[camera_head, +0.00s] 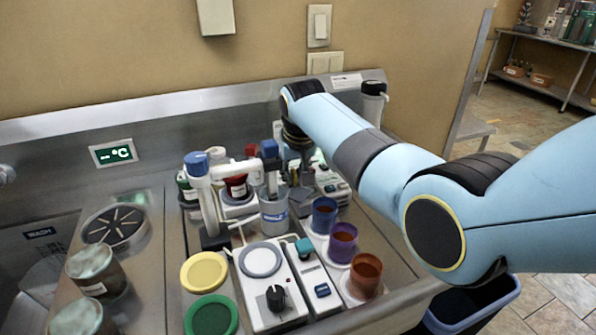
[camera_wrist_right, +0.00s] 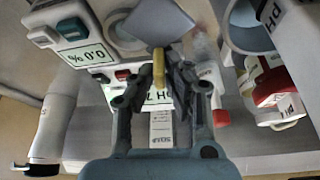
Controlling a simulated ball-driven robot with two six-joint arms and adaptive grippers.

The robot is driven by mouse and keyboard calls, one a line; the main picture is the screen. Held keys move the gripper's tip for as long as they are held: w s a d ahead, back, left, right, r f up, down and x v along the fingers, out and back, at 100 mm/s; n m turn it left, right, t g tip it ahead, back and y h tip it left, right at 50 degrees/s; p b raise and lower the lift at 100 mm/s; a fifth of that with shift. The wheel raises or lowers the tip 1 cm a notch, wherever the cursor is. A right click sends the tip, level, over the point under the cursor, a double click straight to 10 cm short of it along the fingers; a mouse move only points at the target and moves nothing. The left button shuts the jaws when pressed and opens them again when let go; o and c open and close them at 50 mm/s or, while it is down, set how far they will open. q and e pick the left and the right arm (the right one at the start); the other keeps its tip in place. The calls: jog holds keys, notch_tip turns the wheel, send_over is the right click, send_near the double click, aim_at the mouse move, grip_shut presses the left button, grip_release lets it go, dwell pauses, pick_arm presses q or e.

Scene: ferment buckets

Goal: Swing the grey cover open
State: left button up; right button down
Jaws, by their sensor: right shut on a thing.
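In the right wrist view, the grey cover (camera_wrist_right: 152,20) is a flat grey panel at the top middle, tilted in the picture. A small yellow tab (camera_wrist_right: 158,60) stands at its lower edge. My right gripper (camera_wrist_right: 159,78) is shut on this yellow tab, with a dark finger on either side. In the head view my right arm reaches from the right to the back of the bench. My right gripper (camera_head: 296,160) points down there among the instruments, partly hidden by its own wrist. My left gripper is in neither view.
Meters with displays (camera_wrist_right: 85,52) stand close to the gripper. A white stand (camera_head: 207,200), a grey labelled beaker (camera_head: 273,213) and a stirrer (camera_head: 268,290) are left of it. Several coloured cups (camera_head: 343,240) stand in front. A blue-rimmed bin (camera_head: 478,318) is below right.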

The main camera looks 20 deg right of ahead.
aim_at(299, 195)
jog(key=c, duration=1.4)
grip_release()
jog(key=shift+r, duration=0.1)
jog(key=v, duration=1.1)
jog(key=shift+s+r, duration=0.2)
jog(key=shift+r, duration=0.15)
